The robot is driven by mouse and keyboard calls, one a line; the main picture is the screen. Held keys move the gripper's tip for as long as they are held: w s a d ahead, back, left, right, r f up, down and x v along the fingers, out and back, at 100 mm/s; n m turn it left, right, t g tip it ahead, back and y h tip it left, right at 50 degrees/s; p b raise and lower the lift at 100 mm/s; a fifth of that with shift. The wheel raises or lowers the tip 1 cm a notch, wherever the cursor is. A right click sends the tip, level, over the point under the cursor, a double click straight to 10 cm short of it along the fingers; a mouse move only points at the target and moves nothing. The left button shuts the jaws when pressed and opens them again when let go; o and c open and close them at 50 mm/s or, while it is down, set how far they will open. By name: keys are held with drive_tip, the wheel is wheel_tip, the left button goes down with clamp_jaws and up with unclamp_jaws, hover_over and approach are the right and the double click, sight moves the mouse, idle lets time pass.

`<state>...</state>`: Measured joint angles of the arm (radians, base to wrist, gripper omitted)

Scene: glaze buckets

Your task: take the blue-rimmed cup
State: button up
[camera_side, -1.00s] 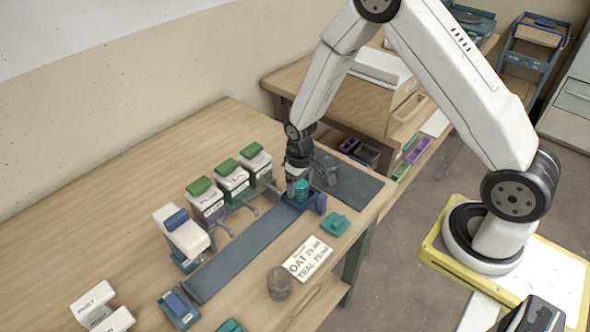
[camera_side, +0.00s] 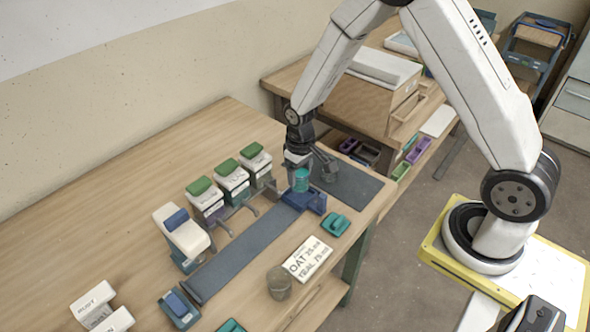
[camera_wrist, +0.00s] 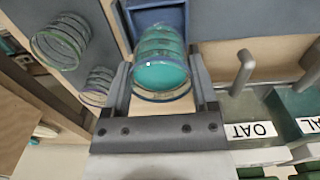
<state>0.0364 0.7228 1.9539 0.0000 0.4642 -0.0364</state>
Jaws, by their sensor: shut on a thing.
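The blue-rimmed cup (camera_wrist: 160,75) is clear and holds teal liquid. In the wrist view it sits between the two fingers of my gripper (camera_wrist: 160,88), which is shut on it. In the side view the cup (camera_side: 301,182) hangs below my gripper (camera_side: 300,178), just above a dark blue holder (camera_side: 308,201). The holder's blue frame also shows past the cup in the wrist view (camera_wrist: 155,17). The cup's lower part is partly hidden by the fingers.
Clear glass cups (camera_wrist: 62,42) stand on the dark mat beside my gripper. Several green-lidded dispensers (camera_side: 232,178) and a blue-lidded one (camera_side: 182,238) line the strip (camera_side: 240,250). A card (camera_side: 307,259) reads OAT 25 ml, TEAL 75 ml.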

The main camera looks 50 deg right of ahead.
drive_tip(key=shift+r, duration=1.75)
drive_tip(key=shift+d, duration=0.1)
